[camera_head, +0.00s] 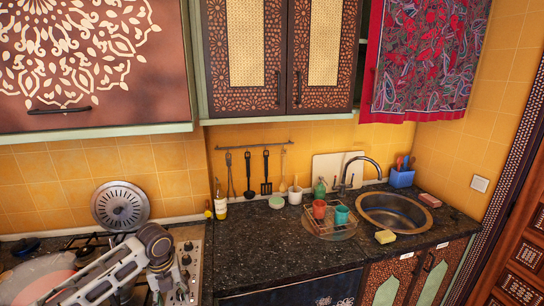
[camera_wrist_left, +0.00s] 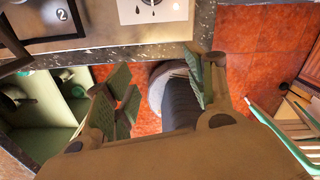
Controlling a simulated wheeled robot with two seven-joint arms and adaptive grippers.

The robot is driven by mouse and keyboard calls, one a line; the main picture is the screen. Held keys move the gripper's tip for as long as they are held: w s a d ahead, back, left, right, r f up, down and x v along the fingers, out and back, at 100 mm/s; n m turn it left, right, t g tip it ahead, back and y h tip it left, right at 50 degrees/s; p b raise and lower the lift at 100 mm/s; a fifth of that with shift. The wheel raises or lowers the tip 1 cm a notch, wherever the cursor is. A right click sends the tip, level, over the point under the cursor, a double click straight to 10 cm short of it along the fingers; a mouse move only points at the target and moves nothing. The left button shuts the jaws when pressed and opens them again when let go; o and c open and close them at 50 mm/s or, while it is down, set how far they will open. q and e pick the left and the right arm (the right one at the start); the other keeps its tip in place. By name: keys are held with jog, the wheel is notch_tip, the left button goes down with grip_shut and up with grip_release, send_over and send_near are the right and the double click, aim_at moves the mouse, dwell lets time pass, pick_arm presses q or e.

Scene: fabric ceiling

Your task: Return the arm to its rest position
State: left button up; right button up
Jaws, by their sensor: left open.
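My left arm (camera_head: 110,272) comes in from the bottom left of the head view, with a dark rounded joint in front of the stove area. Its gripper fingers cannot be made out there. In the left wrist view my left gripper (camera_wrist_left: 160,88) is open, its two green-padded fingers wide apart with nothing held between them. Behind the fingers are the orange-red floor (camera_wrist_left: 133,122) and a dark round shape that may be part of my own body. My right gripper is in neither view.
The stove (camera_head: 187,262) and dark countertop (camera_head: 262,240) lie ahead, with a sink (camera_head: 390,212) and dish rack (camera_head: 330,228) to the right. In the wrist view, the counter edge (camera_wrist_left: 140,48) runs above the gripper and open green shelves (camera_wrist_left: 50,120) are at left.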

pick_arm(q)
jog(key=s+d+f+n+t+h, duration=0.1)
jog(key=s+d+f+n, duration=0.2)
jog(key=s+d+n, duration=0.4)
jog(key=s+d+f+n+t+h, duration=0.1)
jog(key=s+d+f+n, duration=0.35)
jog(key=d+n, duration=0.3)
jog(key=s+a+n+t+y, duration=0.1)
jog(key=s+a+n+y, duration=0.1)
jog(key=s+a+n, duration=0.75)
jog(key=s+d+f+n+g+b, duration=0.1)
jog(key=s+f+n, duration=0.1)
jog(key=f, duration=1.5)
jog(key=s+d+f+n+b, duration=0.1)
jog(key=f+n, duration=0.1)
jog(key=f, duration=1.6)
jog(key=s+a+f+b, duration=0.1)
jog(key=s+a+f, duration=0.1)
jog(key=s+f, duration=0.8)
jog(key=s+a+f+g+b, duration=0.1)
jog(key=s+f, duration=1)
jog(key=s, duration=0.1)
jog(key=shift+s+a, duration=0.15)
jog(key=shift+a, duration=0.2)
